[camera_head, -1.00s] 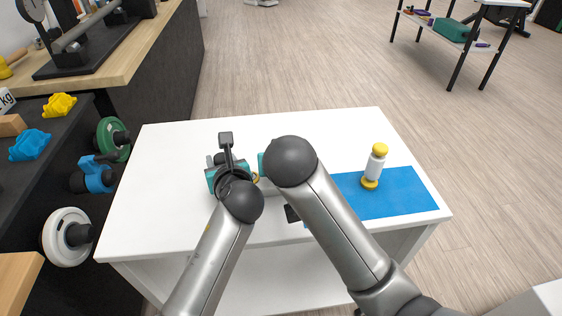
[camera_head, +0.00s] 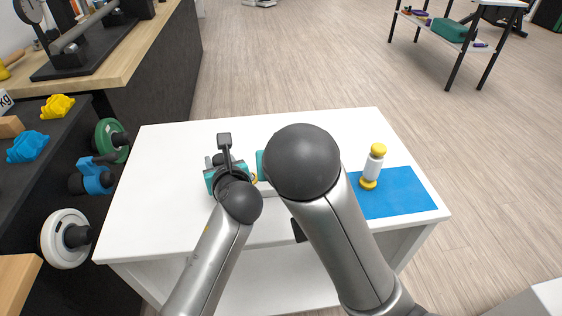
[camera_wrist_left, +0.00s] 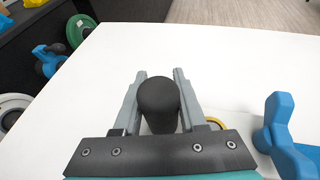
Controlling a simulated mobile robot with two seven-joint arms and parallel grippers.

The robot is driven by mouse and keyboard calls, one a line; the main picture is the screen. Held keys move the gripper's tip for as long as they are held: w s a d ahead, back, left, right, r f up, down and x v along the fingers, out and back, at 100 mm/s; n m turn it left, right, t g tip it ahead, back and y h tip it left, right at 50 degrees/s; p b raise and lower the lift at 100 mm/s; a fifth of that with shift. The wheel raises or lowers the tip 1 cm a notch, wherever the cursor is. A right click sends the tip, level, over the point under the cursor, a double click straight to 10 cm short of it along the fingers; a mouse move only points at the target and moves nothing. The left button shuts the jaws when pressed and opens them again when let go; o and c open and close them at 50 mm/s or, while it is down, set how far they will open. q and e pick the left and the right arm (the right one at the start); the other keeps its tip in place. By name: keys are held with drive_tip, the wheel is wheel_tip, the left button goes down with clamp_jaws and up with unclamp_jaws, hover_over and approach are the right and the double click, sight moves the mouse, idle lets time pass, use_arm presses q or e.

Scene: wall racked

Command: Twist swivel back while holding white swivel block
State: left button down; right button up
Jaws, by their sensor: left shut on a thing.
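My left gripper (camera_head: 219,160) is over the left half of the white table, its teal body partly covered by my arm. In the left wrist view its two grey fingers (camera_wrist_left: 157,98) stand on either side of a black rounded cylinder (camera_wrist_left: 158,100), and it is shut on this. A yellow ring (camera_wrist_left: 215,123) shows beside the right finger, next to a pale part lying on the table. I cannot clearly make out the white swivel block. My right arm hides most of this spot in the head view. Only a teal piece (camera_head: 261,165) of my right gripper shows; its fingers are hidden.
A white-and-yellow dumbbell-shaped piece (camera_head: 374,166) stands on the blue mat (camera_head: 405,195). A blue piece (camera_wrist_left: 285,140) is close right of the left gripper in its wrist view. A dark rack with plates (camera_head: 66,238) borders the table's left. The table's back (camera_head: 340,125) is clear.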

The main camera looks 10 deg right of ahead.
use_arm(q)
drive_tip(key=shift+c, duration=1.9)
unclamp_jaws()
drive_tip(key=shift+s, duration=0.1)
